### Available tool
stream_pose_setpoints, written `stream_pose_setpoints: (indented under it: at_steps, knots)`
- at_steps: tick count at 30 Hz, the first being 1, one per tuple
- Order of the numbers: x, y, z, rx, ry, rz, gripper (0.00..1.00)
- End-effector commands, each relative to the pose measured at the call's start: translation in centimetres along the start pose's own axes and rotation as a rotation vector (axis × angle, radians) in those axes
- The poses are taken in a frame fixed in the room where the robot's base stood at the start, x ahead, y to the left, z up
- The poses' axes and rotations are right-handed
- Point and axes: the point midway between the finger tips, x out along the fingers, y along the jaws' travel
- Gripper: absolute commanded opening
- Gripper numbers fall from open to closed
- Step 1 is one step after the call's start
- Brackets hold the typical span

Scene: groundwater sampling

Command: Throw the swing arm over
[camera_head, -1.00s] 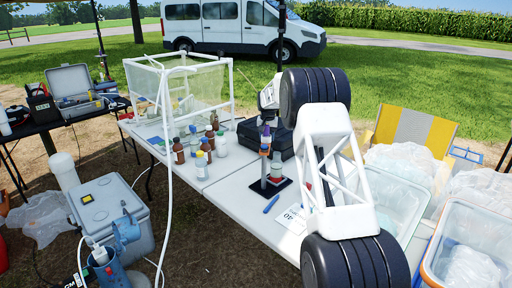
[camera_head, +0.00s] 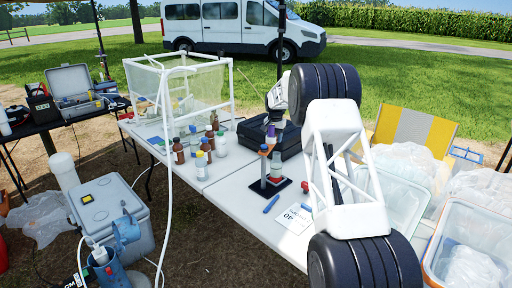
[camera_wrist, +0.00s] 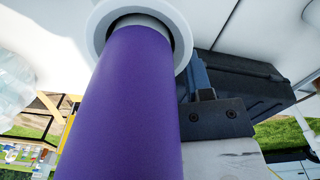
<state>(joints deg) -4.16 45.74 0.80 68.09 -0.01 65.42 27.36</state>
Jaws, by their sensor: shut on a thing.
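A small stand (camera_head: 264,170) with a grey post on a black base is on the white table, in the middle of the head view. An orange-brown part (camera_head: 264,148) tops the post. A purple cylinder (camera_head: 271,133) shows just above it, below my gripper (camera_head: 273,122); in the wrist view the purple cylinder (camera_wrist: 125,105) looms large, its far end meeting a white ring (camera_wrist: 140,20). My gripper is shut on this purple cylinder; a dark jaw part shows beside it. Whether the cylinder is the swing arm's handle, I cannot tell; its joint with the stand is unclear.
A black case (camera_head: 288,142) lies close behind the stand. Several bottles (camera_head: 203,150) stand to the left. A blue marker (camera_head: 271,204) and a white card (camera_head: 295,217) lie in front. Clear bins (camera_head: 395,205) stand to the right, beyond my arm.

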Motion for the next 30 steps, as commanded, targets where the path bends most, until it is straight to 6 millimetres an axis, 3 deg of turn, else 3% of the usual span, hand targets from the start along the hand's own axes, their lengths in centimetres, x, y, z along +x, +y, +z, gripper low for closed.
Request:
stream_pose_setpoints:
  at_steps: [15, 30]
  knots:
    - [-0.1, 4.2, 0.4, 0.299, 0.001, -0.001, 0.31]
    - [-0.1, 4.7, 0.4, 0.336, 0.001, -0.001, 0.32]
